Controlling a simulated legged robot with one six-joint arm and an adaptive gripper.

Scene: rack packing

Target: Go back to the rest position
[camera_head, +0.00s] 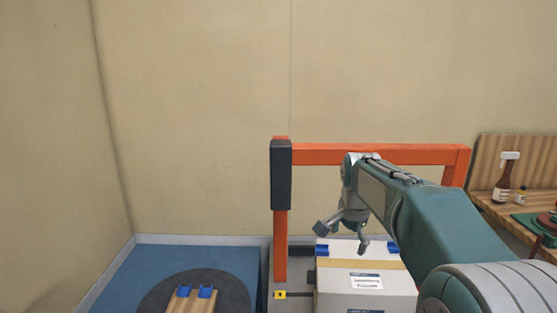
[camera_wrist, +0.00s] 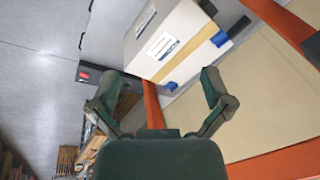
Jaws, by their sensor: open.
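My gripper (camera_head: 343,239) hangs from the end of my arm in the head view, in front of the orange frame and above a white box (camera_head: 335,284). Its two fingers are spread with nothing between them. In the wrist view my gripper (camera_wrist: 158,85) is also open and empty, and the white box (camera_wrist: 172,40) shows beyond the fingertips. The box has a tan tape band, labels and blue corner pieces. I see no contact between the fingers and the box.
An orange frame (camera_head: 375,154) with a dark pad (camera_head: 281,175) stands around the box. At the lower left a wooden board with blue pieces (camera_head: 191,293) lies on a dark round patch. Air above the frame is clear.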

